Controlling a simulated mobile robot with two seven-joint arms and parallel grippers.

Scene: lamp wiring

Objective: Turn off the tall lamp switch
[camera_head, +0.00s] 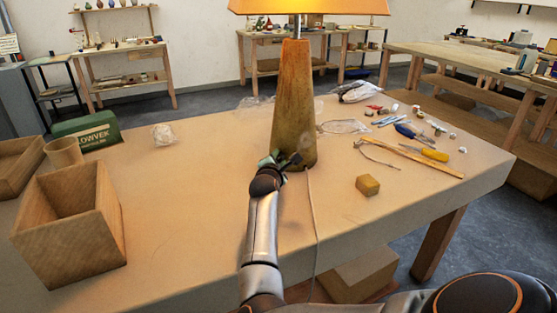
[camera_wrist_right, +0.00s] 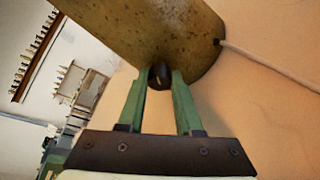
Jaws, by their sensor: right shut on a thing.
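The tall lamp (camera_head: 295,110) stands on the workbench with a tapered, mottled brown base and an orange shade (camera_head: 310,6). The shade glows, so the lamp is lit. In the right wrist view the lamp base (camera_wrist_right: 160,30) fills the top, and a small dark switch knob (camera_wrist_right: 160,77) sticks out of it. My right gripper (camera_wrist_right: 161,82) has its green fingers shut on the knob, one on each side. In the head view my right gripper (camera_head: 279,160) is at the lower left of the base and hides the knob. My left gripper is not in view.
A cord (camera_head: 313,215) runs from the lamp base over the bench's front edge. A wooden box (camera_head: 70,225) and a green carton (camera_head: 88,131) stand at left. A yellowish block (camera_head: 367,186), pliers (camera_head: 433,154) and several small parts lie at right. The bench front (camera_head: 190,220) is mostly clear.

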